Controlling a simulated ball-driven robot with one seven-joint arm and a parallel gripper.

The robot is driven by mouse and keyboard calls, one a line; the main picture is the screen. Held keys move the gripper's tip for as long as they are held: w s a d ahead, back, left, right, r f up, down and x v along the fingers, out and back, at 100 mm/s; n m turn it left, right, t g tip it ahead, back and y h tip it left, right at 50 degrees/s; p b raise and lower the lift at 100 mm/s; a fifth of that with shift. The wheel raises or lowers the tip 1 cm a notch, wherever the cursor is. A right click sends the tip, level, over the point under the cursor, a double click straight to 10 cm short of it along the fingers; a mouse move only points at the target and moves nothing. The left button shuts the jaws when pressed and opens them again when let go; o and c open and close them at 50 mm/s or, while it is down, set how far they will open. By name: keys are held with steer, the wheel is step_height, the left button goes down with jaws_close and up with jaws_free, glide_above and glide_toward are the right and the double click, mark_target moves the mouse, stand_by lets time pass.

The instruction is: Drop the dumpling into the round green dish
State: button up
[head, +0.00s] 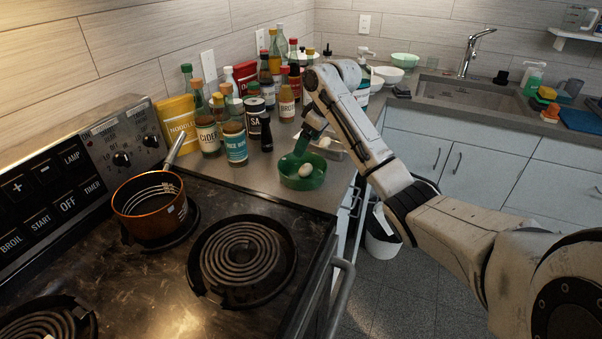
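The round green dish (287,182) sits on the counter to the right of the stove. A small pale dumpling (306,171) shows within the dish's outline; whether it rests on the bottom or is just above it is hard to tell. My gripper (299,154) points down over the back of the dish from the end of my arm. Its green fingers are small here and blend with the dish, so I cannot tell whether they are open or shut, or whether they touch the dumpling.
A shallow tray (333,155) with a pale item lies just behind the dish. Several bottles, including a blue-labelled one (235,145), crowd the counter to the left. A copper pot (150,207) stands on the stove. The front coil burner (243,262) is bare.

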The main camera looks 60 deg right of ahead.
steer(key=v, duration=1)
steer(key=shift+s+r, duration=0.2)
steer(key=shift+r, duration=0.15)
